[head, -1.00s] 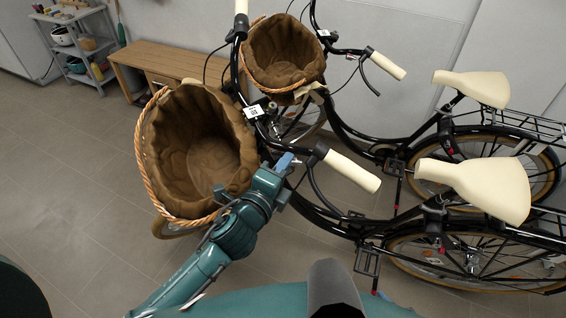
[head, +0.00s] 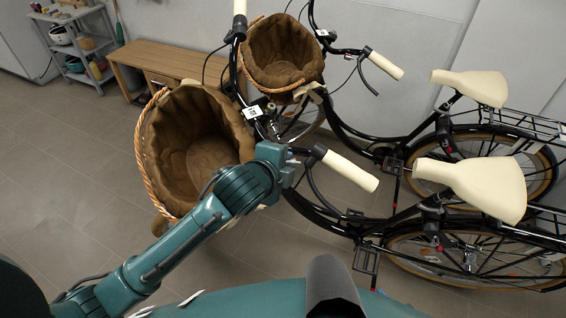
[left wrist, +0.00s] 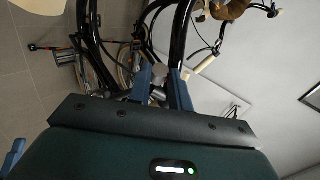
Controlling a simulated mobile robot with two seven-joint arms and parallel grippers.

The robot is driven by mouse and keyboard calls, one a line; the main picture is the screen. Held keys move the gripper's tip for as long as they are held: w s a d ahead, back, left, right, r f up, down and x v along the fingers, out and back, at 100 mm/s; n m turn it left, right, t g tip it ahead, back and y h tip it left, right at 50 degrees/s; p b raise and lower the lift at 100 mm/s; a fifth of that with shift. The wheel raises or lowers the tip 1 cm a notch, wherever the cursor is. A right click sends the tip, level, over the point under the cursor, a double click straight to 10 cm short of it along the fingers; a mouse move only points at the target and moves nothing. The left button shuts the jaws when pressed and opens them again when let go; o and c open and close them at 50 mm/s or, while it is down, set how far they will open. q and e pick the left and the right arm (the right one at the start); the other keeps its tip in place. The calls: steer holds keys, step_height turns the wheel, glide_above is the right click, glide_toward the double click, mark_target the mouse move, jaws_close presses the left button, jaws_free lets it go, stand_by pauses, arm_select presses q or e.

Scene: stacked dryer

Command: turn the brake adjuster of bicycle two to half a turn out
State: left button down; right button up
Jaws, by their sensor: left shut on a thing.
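The nearer bicycle (head: 322,212) has a cream grip (head: 350,171), a black brake lever and a small white number tag (head: 254,112) that I cannot read surely. My left gripper (head: 291,160) is at its handlebar, just left of the grip, by the brake lever's mount. In the left wrist view the two blue fingers (left wrist: 160,88) close around a small grey metal piece (left wrist: 158,93), apparently the brake adjuster. The adjuster is hidden by the gripper in the head view, so its turn cannot be read. My right gripper is not in view.
A brown-lined wicker basket (head: 196,140) is close to my left forearm. A second bicycle (head: 375,146) stands behind, near the wall. A wooden bench (head: 165,60) and a grey shelf cart (head: 78,42) are at the back left. The floor at left is clear.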

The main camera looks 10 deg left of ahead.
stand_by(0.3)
arm_select(q)
steer(key=c, duration=1.3)
jaws_free()
steer(key=v, duration=1.3)
